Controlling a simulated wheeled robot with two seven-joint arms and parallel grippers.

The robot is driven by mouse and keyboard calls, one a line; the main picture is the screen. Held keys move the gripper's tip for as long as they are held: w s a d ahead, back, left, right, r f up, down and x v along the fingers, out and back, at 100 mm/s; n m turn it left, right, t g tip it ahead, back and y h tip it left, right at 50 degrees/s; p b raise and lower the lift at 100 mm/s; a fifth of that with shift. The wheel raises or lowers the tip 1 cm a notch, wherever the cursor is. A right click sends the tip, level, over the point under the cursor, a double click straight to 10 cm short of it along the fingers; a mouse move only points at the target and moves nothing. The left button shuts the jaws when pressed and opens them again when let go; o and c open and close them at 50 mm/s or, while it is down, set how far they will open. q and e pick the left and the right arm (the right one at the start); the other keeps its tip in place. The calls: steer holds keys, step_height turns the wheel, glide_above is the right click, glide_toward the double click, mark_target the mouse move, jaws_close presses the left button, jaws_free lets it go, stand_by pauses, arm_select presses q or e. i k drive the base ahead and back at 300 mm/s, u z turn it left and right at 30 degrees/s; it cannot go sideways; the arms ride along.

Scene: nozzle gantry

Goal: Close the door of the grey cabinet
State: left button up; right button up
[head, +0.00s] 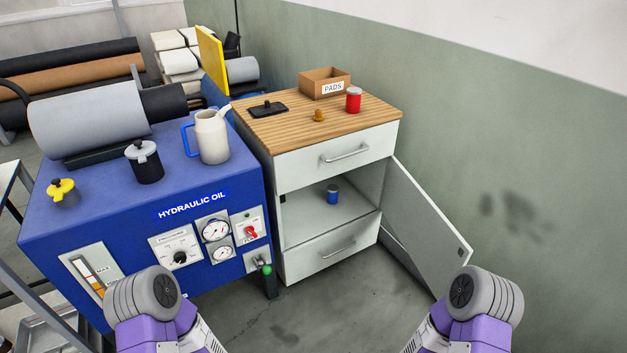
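The grey cabinet (298,164) stands right of centre, pale grey with a slatted wooden top. Its door (428,222) is hinged on the right side and stands wide open, swung out to the right towards the wall. The open middle compartment holds a small blue can (333,194). A drawer with a bar handle is above the compartment, and another is below; both look shut. My two arms show at the bottom, left and right, well apart from the cabinet body. The right arm overlaps the door's lower outer corner in the picture. Neither gripper's fingers are in view.
A blue hydraulic oil unit (190,213) stands left of the cabinet, with a jug (212,137) on top. The cabinet top holds a pads box (325,83) and red can (353,100). A green wall is close on the right. Floor in front is clear.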

mark_target(437, 249)
steer(key=k, duration=0.5)
steer(key=z, duration=1.95)
steer(key=i, duration=1.3)
steer(key=u, duration=0.6)
